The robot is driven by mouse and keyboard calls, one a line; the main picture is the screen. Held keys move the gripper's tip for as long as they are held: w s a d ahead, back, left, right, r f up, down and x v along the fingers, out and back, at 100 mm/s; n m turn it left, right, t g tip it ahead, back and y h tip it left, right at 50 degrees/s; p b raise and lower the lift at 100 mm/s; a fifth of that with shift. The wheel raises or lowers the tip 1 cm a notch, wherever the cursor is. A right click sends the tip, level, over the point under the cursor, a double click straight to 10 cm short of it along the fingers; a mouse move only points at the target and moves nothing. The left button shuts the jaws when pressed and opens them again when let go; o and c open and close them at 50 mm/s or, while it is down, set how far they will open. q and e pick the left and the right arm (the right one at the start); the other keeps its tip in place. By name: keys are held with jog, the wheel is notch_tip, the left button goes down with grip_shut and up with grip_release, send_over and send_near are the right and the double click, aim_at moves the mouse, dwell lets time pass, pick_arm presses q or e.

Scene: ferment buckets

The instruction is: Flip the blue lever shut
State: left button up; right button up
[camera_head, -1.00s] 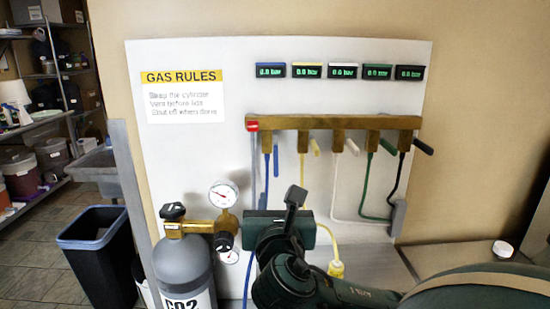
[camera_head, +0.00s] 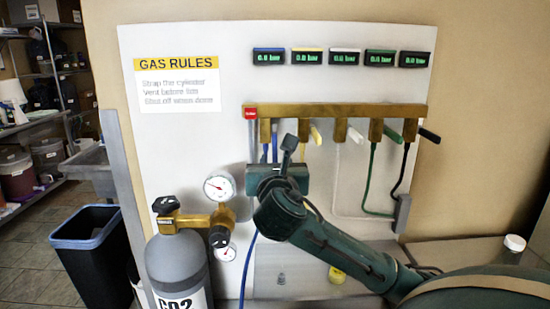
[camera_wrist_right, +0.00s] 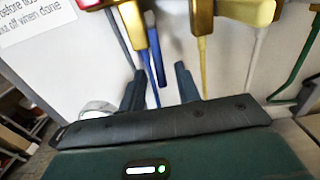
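The blue lever (camera_head: 275,141) hangs nearly straight down at the left end of the brass manifold, close beside a blue hose (camera_head: 264,150). In the right wrist view the blue lever (camera_wrist_right: 157,52) shows below the brass block. My right gripper (camera_wrist_right: 160,75) is open, one finger on each side of the blue parts in that view. I cannot tell whether it touches them. My left gripper is out of view.
The yellow (camera_head: 315,134), white (camera_head: 355,135), green (camera_head: 392,135) and black (camera_head: 430,136) levers stick out to the right along the brass manifold (camera_head: 340,111). A grey CO2 cylinder (camera_head: 178,268) with gauges (camera_head: 219,188) stands at lower left. A black bin (camera_head: 92,250) is farther left.

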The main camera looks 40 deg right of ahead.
aim_at(275, 158)
jog(key=shift+x, duration=1.75)
jog(key=shift+c, duration=0.5)
grip_shut()
